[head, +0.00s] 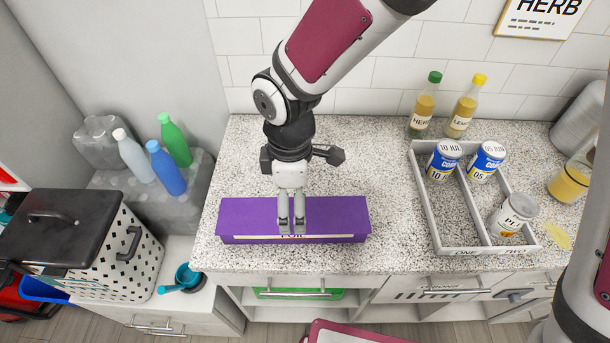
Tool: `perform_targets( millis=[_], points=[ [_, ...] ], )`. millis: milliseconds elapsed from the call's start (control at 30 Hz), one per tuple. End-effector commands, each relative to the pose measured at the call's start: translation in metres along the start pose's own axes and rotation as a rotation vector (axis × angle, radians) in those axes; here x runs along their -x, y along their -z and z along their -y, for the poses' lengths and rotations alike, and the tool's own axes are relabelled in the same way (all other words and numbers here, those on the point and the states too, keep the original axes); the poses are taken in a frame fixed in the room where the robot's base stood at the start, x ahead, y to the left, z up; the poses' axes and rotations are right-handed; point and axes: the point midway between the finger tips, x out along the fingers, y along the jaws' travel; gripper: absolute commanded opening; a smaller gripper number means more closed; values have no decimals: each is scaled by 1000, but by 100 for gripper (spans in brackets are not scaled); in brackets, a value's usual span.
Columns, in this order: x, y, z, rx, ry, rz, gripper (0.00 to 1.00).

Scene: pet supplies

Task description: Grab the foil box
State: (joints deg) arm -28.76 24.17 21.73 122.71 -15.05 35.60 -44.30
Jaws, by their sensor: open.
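The foil box (342,216) is a long purple box with a pale label strip on its front. It lies lengthwise across the speckled counter, near the front edge. My gripper (292,230) points down in front of or over the middle of the box. Its two fingers are apart by a narrow gap and cover part of the box and its label. I see nothing held between them. I cannot tell from this view whether the fingertips touch the box.
A grey two-compartment tray (434,218) with several cans and jars stands to the right on the counter (390,150). Two bottles (423,108) stand by the tiled wall. Counter is clear between box and tray. A white perforated bin (110,262) and several bottles are at left.

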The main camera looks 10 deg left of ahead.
Motion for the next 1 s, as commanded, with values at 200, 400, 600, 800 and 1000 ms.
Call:
perform_targets(
  millis=[200, 400, 600, 800, 1000],
  points=[
    [-14, 0, 2, 2, 2, 1, 98],
    [-40, 2, 7, 2, 4, 3, 98],
    [-58, 1, 5, -1, 1, 1, 98],
    [-59, 1, 4, -1, -1, 0, 98],
    [-59, 1, 4, -1, -1, 0, 61]
  ],
)
